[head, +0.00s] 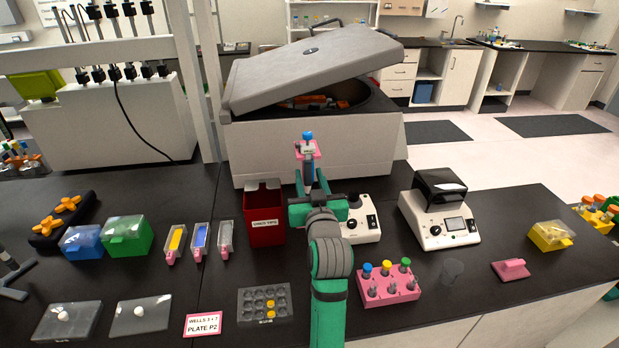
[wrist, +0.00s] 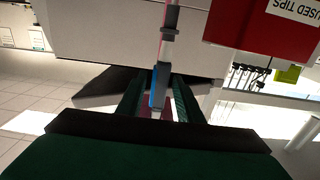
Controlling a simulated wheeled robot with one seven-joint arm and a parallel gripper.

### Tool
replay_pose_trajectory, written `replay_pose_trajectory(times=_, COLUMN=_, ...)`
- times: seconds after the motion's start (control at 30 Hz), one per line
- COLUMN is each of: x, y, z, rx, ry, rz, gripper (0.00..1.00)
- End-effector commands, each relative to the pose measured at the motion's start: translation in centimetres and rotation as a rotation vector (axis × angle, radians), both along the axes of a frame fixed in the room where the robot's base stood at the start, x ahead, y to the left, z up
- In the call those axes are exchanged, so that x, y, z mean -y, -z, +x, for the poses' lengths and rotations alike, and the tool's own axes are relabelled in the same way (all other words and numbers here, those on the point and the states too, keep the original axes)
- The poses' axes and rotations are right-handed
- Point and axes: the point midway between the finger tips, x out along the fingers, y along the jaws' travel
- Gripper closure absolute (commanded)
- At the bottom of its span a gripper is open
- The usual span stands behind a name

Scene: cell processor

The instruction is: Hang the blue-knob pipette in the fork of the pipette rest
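The blue-knob pipette (head: 307,136) is upright in front of the large centrifuge, with its knob on top and a pink piece under the knob. My gripper (head: 313,190) is around its body. In the wrist view the pipette (wrist: 158,88) runs between the two fingers (wrist: 160,98), which look closed on its sides; its shaft points away past them. A dark stand with spread feet (head: 14,292), cut off at the left edge, may be the pipette rest; its fork is not clearly visible.
The red used-tips bin (head: 264,226) stands just left of my gripper. A small white device (head: 362,228) is at its right and the grey centrifuge (head: 330,130) behind. Boxes, reagent troughs and trays fill the left bench. A pink tube rack (head: 388,291) stands front right.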

Motion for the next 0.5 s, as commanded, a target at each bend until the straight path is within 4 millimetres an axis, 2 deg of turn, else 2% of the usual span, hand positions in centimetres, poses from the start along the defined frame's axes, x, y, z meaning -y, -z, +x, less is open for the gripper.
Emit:
replay_pose_trajectory(times=0.33, x=0.0, y=-0.2, z=-0.1, rx=0.003, ry=0.0, rz=0.001, gripper=0.58)
replay_pose_trajectory(times=0.5, x=0.4, y=-0.2, z=-1.6, rx=0.005, ry=0.001, rz=0.001, gripper=0.58)
